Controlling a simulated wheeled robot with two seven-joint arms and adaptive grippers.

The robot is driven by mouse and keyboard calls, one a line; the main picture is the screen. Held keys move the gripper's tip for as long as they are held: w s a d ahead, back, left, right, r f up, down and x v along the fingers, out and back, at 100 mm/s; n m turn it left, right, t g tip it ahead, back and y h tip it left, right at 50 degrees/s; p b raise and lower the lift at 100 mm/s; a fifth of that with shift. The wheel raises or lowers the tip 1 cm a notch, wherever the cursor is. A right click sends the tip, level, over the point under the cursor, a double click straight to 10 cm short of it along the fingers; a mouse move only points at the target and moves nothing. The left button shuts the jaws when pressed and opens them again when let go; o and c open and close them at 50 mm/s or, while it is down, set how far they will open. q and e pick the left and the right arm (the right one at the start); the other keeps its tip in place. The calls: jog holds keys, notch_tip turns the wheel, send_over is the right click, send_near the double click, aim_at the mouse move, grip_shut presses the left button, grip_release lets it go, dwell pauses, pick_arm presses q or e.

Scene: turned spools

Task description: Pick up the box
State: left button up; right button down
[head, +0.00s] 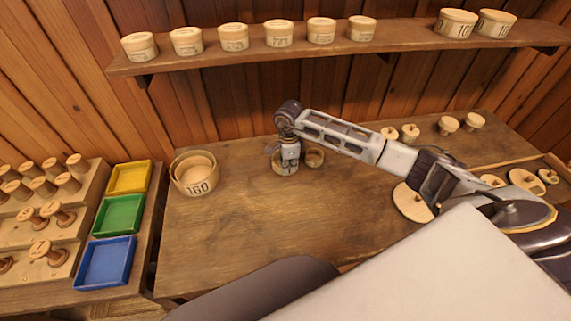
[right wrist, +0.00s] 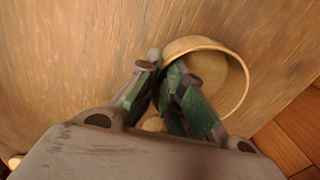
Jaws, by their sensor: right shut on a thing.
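My right gripper (head: 287,167) points down at the back middle of the table. In the right wrist view its green-padded fingers (right wrist: 168,85) are shut on the wall of a round, open, pale wooden box (right wrist: 237,84). In the head view this box (head: 277,163) is partly hidden behind the gripper. I cannot tell if it is clear of the table. A larger round box (head: 197,188) marked 160, with a smaller one inside, stands at the left. My left gripper is not in view.
A wall shelf (head: 300,48) above holds a row of round boxes. Yellow (head: 129,178), green (head: 118,214) and blue (head: 105,262) trays lie left beside a stepped rack of spools (head: 48,225). Small knobbed pieces and discs lie right. The table's middle front (head: 240,235) is clear.

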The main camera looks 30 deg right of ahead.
notch_tip(320, 180, up, 10)
jog(key=b, duration=0.1)
jog(key=shift+b, duration=0.3)
dwell(0.5)
jog(key=shift+s, duration=0.1)
dwell(0.5)
